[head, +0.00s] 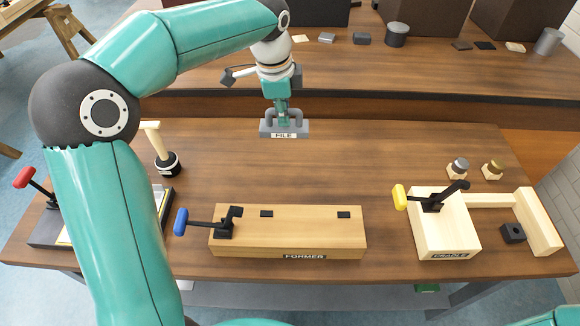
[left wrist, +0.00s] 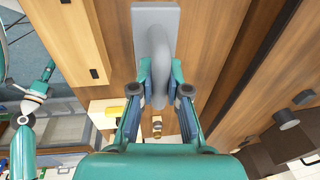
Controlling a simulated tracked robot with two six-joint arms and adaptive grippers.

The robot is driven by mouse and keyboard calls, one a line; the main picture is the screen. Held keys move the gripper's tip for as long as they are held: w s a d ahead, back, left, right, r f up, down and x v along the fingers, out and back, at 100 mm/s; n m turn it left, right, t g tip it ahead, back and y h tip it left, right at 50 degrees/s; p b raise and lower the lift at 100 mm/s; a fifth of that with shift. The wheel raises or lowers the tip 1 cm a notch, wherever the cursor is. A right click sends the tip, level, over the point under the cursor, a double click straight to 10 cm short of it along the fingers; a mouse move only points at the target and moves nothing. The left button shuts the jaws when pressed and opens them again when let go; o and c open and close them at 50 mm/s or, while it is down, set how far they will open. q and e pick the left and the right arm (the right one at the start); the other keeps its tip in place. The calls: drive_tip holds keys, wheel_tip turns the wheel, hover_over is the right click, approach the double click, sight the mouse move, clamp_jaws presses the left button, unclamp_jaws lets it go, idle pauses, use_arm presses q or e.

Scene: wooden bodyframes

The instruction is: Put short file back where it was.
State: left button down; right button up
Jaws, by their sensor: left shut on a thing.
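The short file is a grey block with a looped handle and a FILE label (head: 284,135). In the head view it is over the rear middle of the bench, level, behind the wooden former. My left gripper (head: 283,118) is shut on its handle from above. The left wrist view shows the grey file plate (left wrist: 150,18) and the handle between the two fingers (left wrist: 160,92). I cannot tell whether its underside touches the bench. Part of my right arm shows at the left of the left wrist view, its jaws too small to read.
The former (head: 290,238) with a blue-handled clamp stands at the front middle. The cradle (head: 446,237) with a yellow-handled clamp is at the right, near two small knobbed pieces (head: 474,168). A wooden-handled tool (head: 166,163) stands at the left. Bare bench lies around the file.

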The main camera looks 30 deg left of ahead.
use_arm(q)
wheel_tip(320, 180, down, 20)
drive_tip(key=shift+a+r, duration=0.1)
drive_tip(key=shift+r, duration=0.05)
drive_tip(key=shift+s, duration=0.1)
idle(0.3)
drive_tip(key=c, duration=1.3)
unclamp_jaws()
drive_tip(key=shift+o, duration=0.7)
drive_tip(key=shift+s, duration=0.1)
drive_tip(key=shift+r, duration=0.15)
wheel_tip(320, 180, up, 12)
drive_tip(key=s, duration=0.2)
